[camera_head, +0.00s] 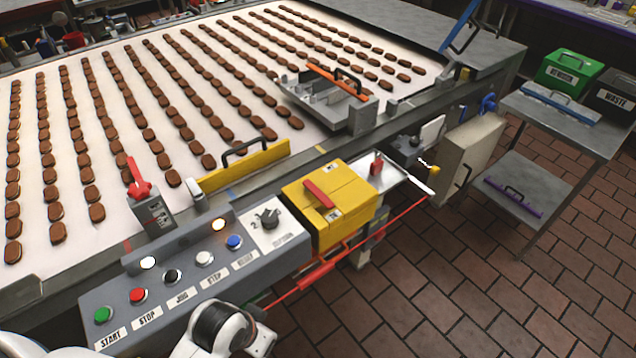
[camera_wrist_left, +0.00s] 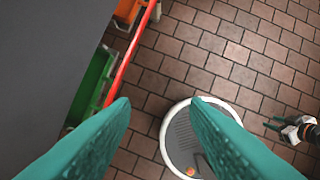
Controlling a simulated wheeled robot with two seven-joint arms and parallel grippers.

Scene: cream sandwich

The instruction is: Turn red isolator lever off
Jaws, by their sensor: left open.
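A red lever handle (camera_head: 320,194) lies across the top of a yellow box (camera_head: 335,215) at the right end of the button panel. Another red lever (camera_head: 138,180) stands tilted on a small grey box (camera_head: 152,214) at the conveyor's near edge. No label tells me which is the isolator. My left gripper (camera_wrist_left: 160,104) has its teal fingers apart with nothing between them, above the brick floor in the left wrist view. It is not visible in the head view. My right gripper (camera_wrist_left: 273,127) seems to show small at the right edge of the left wrist view; its finger opening is unclear.
The grey button panel (camera_head: 190,285) runs along the conveyor front. A long red bar (camera_head: 325,268) passes below it. A yellow guard with a handle (camera_head: 245,166) stands behind. A side table (camera_head: 560,120) is at right, with clear brick floor before it.

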